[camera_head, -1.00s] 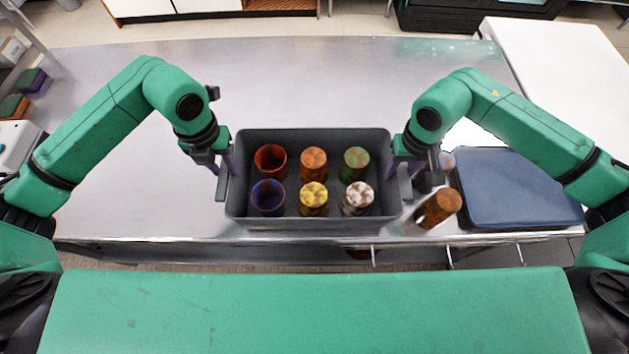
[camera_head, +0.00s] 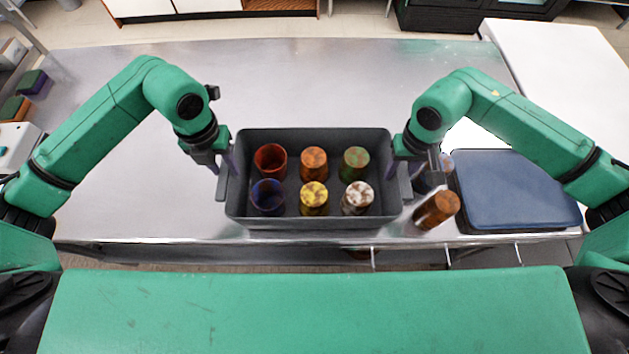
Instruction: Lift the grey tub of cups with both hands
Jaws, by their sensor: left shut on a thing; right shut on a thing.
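The grey tub (camera_head: 312,223) is at the front middle of the steel counter and looks level. Several cups stand in it in two rows: a red cup (camera_head: 270,158), an orange cup (camera_head: 314,162) and a green cup (camera_head: 355,163) at the back, and a blue cup (camera_head: 268,197), a yellow cup (camera_head: 314,199) and a white-and-brown cup (camera_head: 357,198) in front. My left gripper (camera_head: 228,170) is shut on the tub's left end. My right gripper (camera_head: 400,170) is shut on its right end. Whether the tub's underside touches the counter cannot be told.
A brown cup (camera_head: 438,209) stands close to the tub's right, with another item partly hidden behind my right gripper. A blue-lidded box (camera_head: 515,190) is further right. The steel counter (camera_head: 300,80) is clear behind the tub.

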